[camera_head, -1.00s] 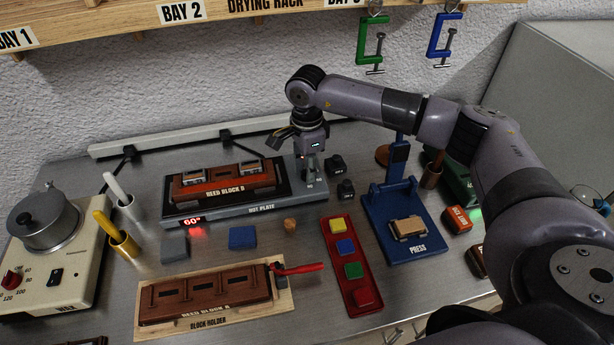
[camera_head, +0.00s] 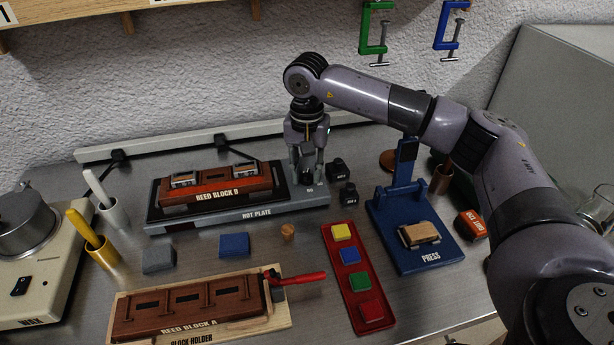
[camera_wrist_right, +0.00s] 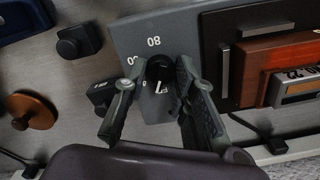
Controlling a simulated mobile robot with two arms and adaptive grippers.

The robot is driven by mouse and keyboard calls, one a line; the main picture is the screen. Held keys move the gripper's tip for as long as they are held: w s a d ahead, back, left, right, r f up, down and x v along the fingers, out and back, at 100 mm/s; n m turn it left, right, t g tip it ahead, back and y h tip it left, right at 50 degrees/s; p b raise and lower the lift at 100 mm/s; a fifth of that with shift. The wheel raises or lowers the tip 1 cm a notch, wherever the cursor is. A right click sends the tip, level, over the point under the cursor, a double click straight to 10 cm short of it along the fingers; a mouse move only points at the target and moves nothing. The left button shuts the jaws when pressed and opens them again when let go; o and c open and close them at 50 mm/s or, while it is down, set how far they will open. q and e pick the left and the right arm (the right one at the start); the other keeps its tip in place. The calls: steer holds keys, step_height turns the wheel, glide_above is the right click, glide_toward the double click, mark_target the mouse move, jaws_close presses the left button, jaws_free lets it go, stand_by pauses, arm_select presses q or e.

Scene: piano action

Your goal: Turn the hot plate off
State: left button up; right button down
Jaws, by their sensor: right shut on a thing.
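The hot plate (camera_head: 290,207) is a long grey unit at the back of the bench, with the dark red reed block B (camera_head: 225,197) on its black plate. No lit reading shows on its front. Its black knob (camera_wrist_right: 158,70) has a white pointer mark and printed numbers around it, partly covered in the right wrist view. My right gripper (camera_head: 307,181) points down over the right end of the hot plate, shut on the knob, with one finger on each side. The knob is mostly hidden in the head view. My left gripper is out of view.
Two small black blocks (camera_head: 348,194) sit just right of the hot plate. The blue press (camera_head: 418,248) stands further right. A red tray (camera_head: 347,290) with coloured blocks, the block holder (camera_head: 282,318) and a wax pot unit (camera_head: 48,290) are nearer.

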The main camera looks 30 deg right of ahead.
mark_target(307, 173)
steer(key=n+b, duration=0.2)
steer(key=n, duration=0.2)
steer(key=shift+r+n, duration=0.1)
steer(key=shift+n, duration=0.3)
stand_by(0.4)
steer(key=c, duration=1.3)
jaws_free()
step_height(307, 173, up, 12)
